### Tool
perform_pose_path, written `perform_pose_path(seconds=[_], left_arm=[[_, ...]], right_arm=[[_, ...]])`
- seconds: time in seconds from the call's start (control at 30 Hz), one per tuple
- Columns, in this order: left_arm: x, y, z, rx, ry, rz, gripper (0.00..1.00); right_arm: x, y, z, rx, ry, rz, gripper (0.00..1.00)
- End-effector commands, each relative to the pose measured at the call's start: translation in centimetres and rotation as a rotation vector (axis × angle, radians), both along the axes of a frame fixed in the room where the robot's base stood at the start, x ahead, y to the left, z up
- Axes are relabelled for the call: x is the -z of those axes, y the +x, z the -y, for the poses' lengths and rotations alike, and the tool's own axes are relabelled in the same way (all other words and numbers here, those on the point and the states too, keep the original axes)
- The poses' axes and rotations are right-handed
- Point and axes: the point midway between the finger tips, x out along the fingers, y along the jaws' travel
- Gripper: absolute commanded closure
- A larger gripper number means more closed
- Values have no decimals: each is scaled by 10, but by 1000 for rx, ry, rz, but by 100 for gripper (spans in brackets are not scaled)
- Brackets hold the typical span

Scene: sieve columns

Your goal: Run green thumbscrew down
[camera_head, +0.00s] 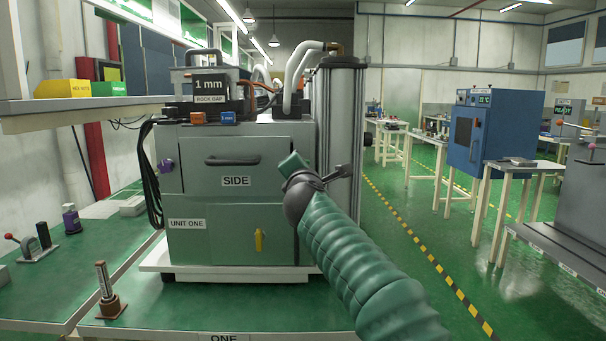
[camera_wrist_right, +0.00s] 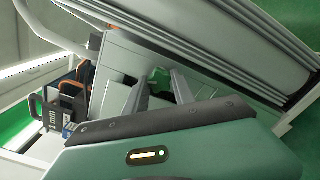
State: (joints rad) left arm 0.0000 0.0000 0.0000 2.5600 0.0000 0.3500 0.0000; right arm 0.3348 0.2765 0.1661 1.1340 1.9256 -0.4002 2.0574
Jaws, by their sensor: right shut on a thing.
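The green thumbscrew (camera_wrist_right: 158,77) shows in the right wrist view as a small green piece between my grey fingers. My right gripper (camera_wrist_right: 161,84) is shut on it, with one finger on either side. The fingers partly cover the thumbscrew, and its thread is hidden. In the head view my right arm (camera_head: 345,250) reaches in from the lower right to the front right of the grey machine, close to the column (camera_head: 340,110). The thumbscrew cannot be made out there. My left gripper is not in view.
The grey machine (camera_head: 202,150) stands on the green bench with a "1 mm" block (camera_head: 209,85) on top. Hoses (camera_head: 295,75) run beside the column. A small post on a brown base (camera_head: 110,305) stands at the front left. The bench (camera_head: 200,310) is clear before the machine.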

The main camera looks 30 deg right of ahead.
Motion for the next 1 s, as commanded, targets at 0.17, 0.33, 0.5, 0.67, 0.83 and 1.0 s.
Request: perform_pose_path(seconds=[0.17, 0.33, 0.5, 0.67, 0.83, 1.0], left_arm=[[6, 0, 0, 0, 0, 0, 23], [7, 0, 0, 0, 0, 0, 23], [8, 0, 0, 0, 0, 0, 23], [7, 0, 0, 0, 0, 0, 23], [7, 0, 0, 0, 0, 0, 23], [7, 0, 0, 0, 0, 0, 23]], right_arm=[[7, 2, 0, 1, 69, 31, 100], [6, 2, 0, 1, 104, 53, 100], [5, 1, 0, 2, 114, 59, 100], [5, 1, 0, 2, 114, 59, 100], [5, 1, 0, 2, 114, 59, 67], [3, 1, 0, 1, 112, 62, 48]])
